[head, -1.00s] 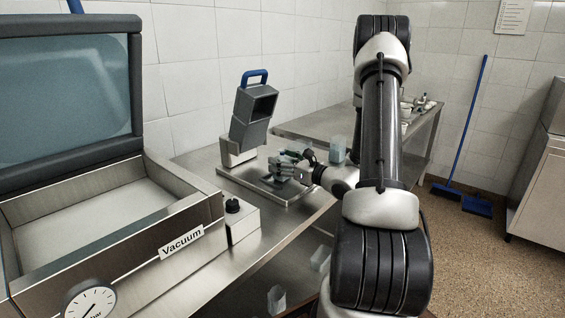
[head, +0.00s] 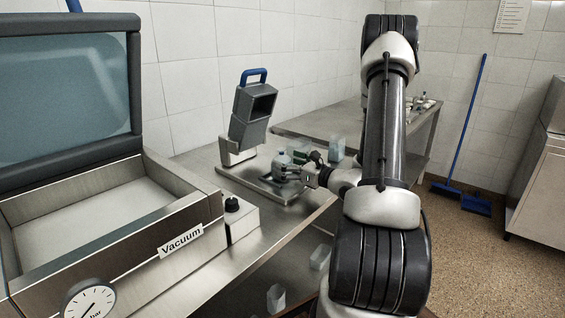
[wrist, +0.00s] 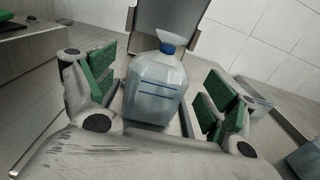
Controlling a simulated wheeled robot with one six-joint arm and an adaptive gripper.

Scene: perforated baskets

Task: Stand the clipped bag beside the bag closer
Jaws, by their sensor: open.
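The clipped bag (wrist: 155,88) is clear, with pale liquid, blue lines and a blue clip at its neck. It stands upright on the metal base plate (head: 256,184) of the bag closer (head: 252,115), in front of its grey head with the blue handle. In the head view the bag (head: 281,161) is small and partly covered by my gripper (head: 298,166). In the wrist view my gripper (wrist: 160,95) is open, its green-padded fingers on either side of the bag with visible gaps.
A vacuum machine (head: 100,215) with a raised lid fills the left. Another clear container (head: 337,148) stands behind my gripper on the bench. A further steel table (head: 310,127) is at the back. Clear containers (head: 276,297) also show below the bench edge.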

